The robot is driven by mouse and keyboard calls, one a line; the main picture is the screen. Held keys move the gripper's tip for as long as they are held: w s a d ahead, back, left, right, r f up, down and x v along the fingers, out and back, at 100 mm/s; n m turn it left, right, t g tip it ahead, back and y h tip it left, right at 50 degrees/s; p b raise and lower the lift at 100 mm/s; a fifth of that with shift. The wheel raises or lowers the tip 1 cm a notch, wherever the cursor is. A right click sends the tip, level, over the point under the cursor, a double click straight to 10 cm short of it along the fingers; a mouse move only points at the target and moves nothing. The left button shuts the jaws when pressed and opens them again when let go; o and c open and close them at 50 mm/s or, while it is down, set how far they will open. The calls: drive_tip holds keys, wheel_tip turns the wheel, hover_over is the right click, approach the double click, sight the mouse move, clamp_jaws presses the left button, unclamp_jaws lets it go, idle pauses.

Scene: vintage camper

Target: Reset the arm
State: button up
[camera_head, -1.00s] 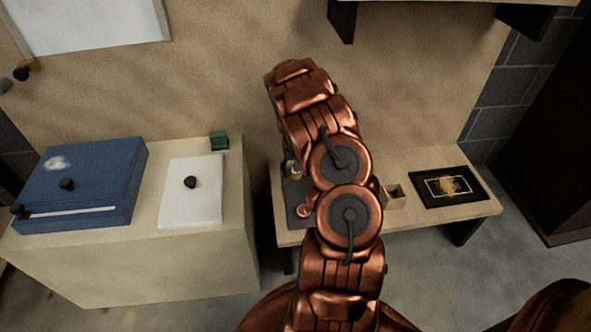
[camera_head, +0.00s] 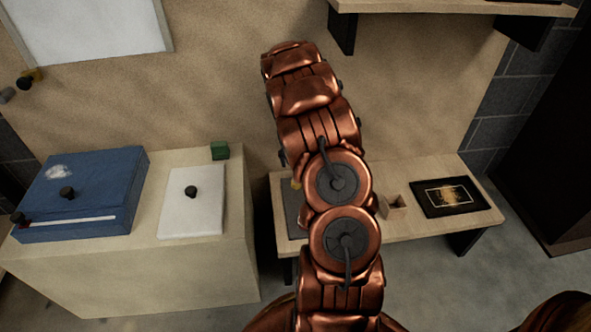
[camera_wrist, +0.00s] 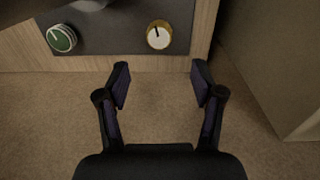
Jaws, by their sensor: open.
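My copper arm (camera_head: 340,185) rises through the middle of the head view, in front of the low bench. My gripper is hidden there behind the arm. In the wrist view my gripper (camera_wrist: 160,85) is open, with its two dark fingers spread apart. Nothing is between the fingers; brown carpet-like surface shows there. A green dial (camera_wrist: 62,38) and a white-and-gold dial (camera_wrist: 159,35) sit on a dark panel (camera_wrist: 112,40) beyond the fingertips, apart from them.
A low wooden bench (camera_head: 440,222) carries a small wooden box (camera_head: 394,207) and a black framed picture (camera_head: 450,197). At left, a counter (camera_head: 200,260) holds a blue case (camera_head: 85,190), a white board (camera_head: 192,200) and a green block (camera_head: 220,151). A shelf (camera_head: 440,6) hangs above right.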

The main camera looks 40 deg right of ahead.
drive_tip(key=shift+r, duration=0.95)
drive_tip(key=s+a+r+n+p, duration=0.1)
drive_tip(key=s+a+r+p, duration=0.2)
drive_tip(key=a+r+p, duration=0.6)
drive_tip(key=s+a+r+n+p, duration=0.1)
drive_tip(key=s+a+r+p, duration=0.3)
drive_tip(key=r, duration=0.9)
drive_tip(key=s+a+r+p, duration=0.3)
drive_tip(key=a+r+p, duration=0.2)
drive_tip(key=a+r, duration=0.55)
drive_tip(key=s+a+r+n+p, duration=0.2)
drive_tip(key=s+a+r+p, duration=0.4)
drive_tip(key=s+r+p, duration=0.2)
drive_tip(key=s+a+r+n+g+p, duration=0.1)
drive_tip(key=s+a+r+n+p, duration=0.2)
drive_tip(key=s+a+r+p, duration=0.4)
drive_tip(key=shift+s+a+r+p, duration=0.2)
drive_tip(key=shift+s+r+p, duration=0.65)
drive_tip(key=shift+s+r, duration=1.9)
drive_tip(key=shift+f, duration=0.1)
